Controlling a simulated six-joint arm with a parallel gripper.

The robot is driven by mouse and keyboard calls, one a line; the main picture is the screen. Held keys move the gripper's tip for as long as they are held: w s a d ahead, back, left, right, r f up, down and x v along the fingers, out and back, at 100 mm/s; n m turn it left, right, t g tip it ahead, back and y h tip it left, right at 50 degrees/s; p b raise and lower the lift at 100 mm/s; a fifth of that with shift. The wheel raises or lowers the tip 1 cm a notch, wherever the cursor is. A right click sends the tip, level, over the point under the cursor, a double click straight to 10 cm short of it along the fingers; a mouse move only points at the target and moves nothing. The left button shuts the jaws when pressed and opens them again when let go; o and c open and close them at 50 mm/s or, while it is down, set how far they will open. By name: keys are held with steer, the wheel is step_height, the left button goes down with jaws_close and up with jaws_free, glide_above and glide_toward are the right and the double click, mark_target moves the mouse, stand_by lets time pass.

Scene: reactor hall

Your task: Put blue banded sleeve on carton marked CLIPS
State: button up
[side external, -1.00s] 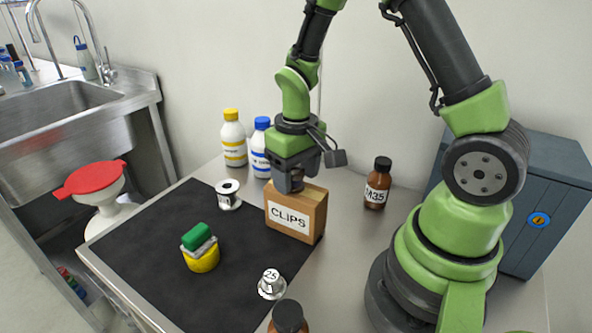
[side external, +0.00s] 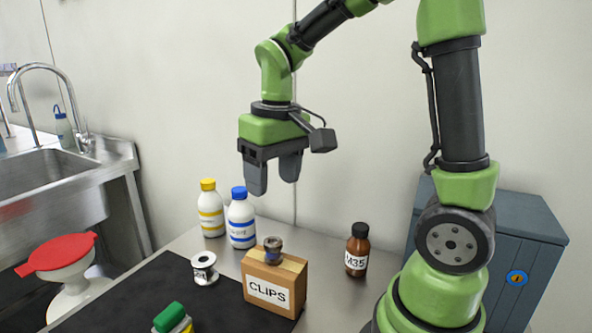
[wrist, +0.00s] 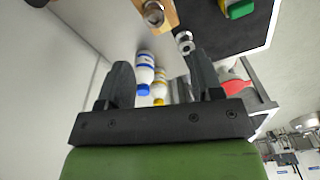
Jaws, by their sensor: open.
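The carton marked CLIPS (side external: 275,290) is a brown box with a white label, standing at the back edge of the black mat. The sleeve (side external: 273,249), small and dark with a bluish band low down, stands upright on the carton's top. In the wrist view the sleeve (wrist: 153,14) shows from above on the carton (wrist: 170,12), near the top edge. My gripper (side external: 272,188) is open and empty, well above the carton and apart from the sleeve. Its two fingers also show spread in the wrist view (wrist: 160,75).
Behind the carton stand a yellow-capped bottle (side external: 211,210) and a blue-capped bottle (side external: 241,220). A green-topped item (side external: 171,318) is on the mat (side external: 110,300).

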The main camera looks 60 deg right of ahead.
steer(key=s+a+r+t+y, duration=0.1)
steer(key=s+a+r+t, duration=0.5)
steer(key=s, duration=0.4)
steer(key=shift+s+m+y, duration=0.3)
steer(key=shift+m+y, duration=0.1)
